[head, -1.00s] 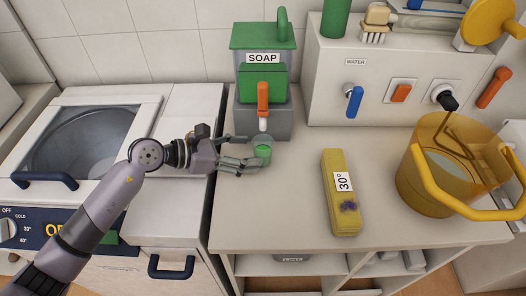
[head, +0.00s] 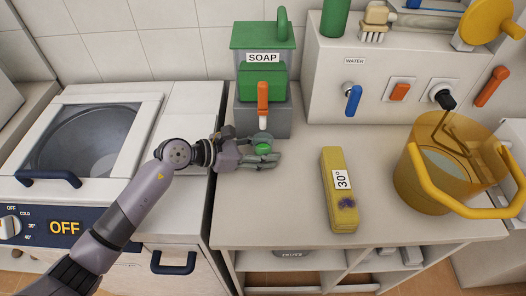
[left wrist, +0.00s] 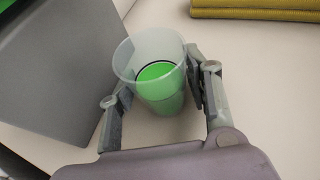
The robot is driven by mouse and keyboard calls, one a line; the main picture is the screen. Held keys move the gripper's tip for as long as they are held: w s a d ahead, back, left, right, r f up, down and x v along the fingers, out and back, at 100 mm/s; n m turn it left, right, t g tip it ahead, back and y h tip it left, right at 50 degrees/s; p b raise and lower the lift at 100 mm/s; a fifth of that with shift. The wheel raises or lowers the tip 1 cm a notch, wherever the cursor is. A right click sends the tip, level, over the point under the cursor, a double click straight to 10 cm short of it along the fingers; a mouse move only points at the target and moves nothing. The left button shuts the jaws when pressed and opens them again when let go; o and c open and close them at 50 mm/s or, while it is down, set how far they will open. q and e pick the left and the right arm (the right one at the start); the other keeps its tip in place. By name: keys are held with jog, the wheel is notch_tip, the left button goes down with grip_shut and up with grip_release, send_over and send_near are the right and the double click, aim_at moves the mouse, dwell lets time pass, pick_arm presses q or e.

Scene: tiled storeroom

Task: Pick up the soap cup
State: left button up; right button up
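The soap cup (left wrist: 158,92) is a small see-through cup with green soap in it. It stands upright on the counter in front of the soap dispenser (head: 264,112). In the head view the cup (head: 263,148) is partly hidden by my left gripper (head: 272,158). In the left wrist view the two fingers of the left gripper (left wrist: 160,103) are spread on either side of the cup. The right finger is very close to the cup wall; I cannot tell if it touches. My right gripper is in no view.
A yellow box marked 30° (head: 341,205) lies to the right on the counter (head: 290,220). A yellow bucket (head: 420,185) stands farther right. The washer (head: 85,140) is on the left. The counter between cup and box is clear.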

pick_arm(q)
jog(key=c, duration=0.8)
jog(key=shift+r, duration=0.15)
